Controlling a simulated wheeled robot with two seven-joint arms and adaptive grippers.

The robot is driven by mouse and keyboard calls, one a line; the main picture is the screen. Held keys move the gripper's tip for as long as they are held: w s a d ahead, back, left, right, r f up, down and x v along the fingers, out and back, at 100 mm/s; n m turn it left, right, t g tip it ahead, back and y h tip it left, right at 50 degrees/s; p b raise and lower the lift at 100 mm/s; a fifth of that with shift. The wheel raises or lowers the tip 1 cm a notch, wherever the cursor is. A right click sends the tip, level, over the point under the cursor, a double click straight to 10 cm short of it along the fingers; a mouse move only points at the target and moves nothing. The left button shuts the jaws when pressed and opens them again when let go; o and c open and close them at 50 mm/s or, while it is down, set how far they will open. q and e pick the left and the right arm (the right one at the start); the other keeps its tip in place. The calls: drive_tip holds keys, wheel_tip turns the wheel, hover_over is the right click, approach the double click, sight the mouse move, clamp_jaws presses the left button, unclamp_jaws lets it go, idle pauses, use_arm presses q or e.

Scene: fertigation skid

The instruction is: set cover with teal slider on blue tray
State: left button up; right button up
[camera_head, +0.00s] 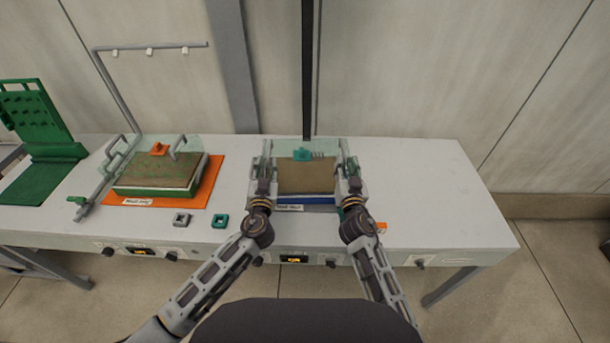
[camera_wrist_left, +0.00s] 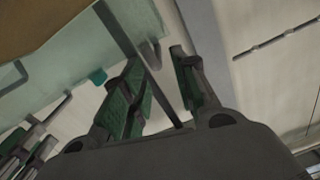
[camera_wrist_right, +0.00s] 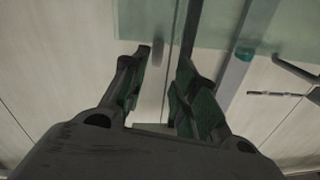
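The cover with the teal slider (camera_head: 302,155) is a clear panel over a brown bed, level with the blue tray (camera_head: 325,200) at the middle of the table. Whether it rests fully on the tray I cannot tell. The teal slider also shows in the left wrist view (camera_wrist_left: 97,76) and the right wrist view (camera_wrist_right: 245,53). My left gripper (camera_head: 262,172) is at the cover's left side, its fingertips apart. My right gripper (camera_head: 350,172) is at the right side, fingertips also apart. Whether a handle lies between either pair of fingers is unclear.
At left, an orange mat (camera_head: 215,168) carries a green tray (camera_head: 150,190) with a cover and orange slider (camera_head: 159,148). A grey square piece (camera_head: 181,219) and a teal one (camera_head: 220,220) lie in front. A green stand (camera_head: 35,120) is far left. The table's right end is clear.

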drive_tip(key=shift+s+d, duration=0.1)
drive_tip(key=shift+s, duration=2.2)
use_arm(q)
drive_tip(key=shift+s, duration=0.2)
use_arm(e)
drive_tip(key=shift+s, duration=0.2)
